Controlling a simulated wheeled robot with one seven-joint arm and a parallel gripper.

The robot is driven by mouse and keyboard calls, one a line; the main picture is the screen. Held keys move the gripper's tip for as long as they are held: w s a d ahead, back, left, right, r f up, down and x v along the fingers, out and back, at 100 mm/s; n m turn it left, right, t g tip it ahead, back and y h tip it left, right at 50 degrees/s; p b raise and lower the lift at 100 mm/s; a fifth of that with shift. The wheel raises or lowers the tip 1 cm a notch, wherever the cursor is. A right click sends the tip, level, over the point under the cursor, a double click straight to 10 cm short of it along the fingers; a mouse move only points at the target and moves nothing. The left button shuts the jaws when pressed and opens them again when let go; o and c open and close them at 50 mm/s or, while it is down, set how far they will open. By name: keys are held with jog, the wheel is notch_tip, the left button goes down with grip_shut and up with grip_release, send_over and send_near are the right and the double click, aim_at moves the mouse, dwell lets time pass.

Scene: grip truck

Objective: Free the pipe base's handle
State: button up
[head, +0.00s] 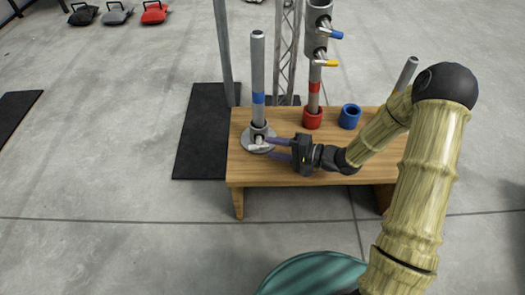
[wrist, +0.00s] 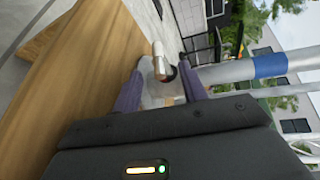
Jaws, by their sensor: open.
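The pipe base (head: 247,144) is a round grey metal plate with a short socket at the left end of the wooden table. A grey pipe (head: 258,72) with a blue band stands upright in it; in the wrist view this pipe (wrist: 228,71) runs off to the right. A pale metal handle (wrist: 158,62) juts from the base's socket. My gripper (head: 267,149) is open, low over the table, its purple fingers pointing left at the socket. In the wrist view my gripper (wrist: 161,84) has the handle between its fingertips; whether either finger touches it I cannot tell.
A red socket (head: 312,119) holds another upright pipe, with blue-handled and yellow-handled fittings (head: 320,40) higher up. A blue ring (head: 349,116) stands to its right. The wooden table (head: 300,176) is bare in front. A black mat (head: 207,125) lies on the floor at left.

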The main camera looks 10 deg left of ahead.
aim_at(265, 145)
jog(key=b+x, duration=0.1)
jog(key=x, duration=0.2)
jog(key=shift+a+f+b, duration=0.2)
jog(key=shift+a+b, duration=0.15)
jog(key=shift+b, duration=0.05)
jog(key=shift+w+a+r, duration=0.1)
jog(key=shift+a, duration=0.2)
jog(key=shift+c, duration=0.4)
grip_shut()
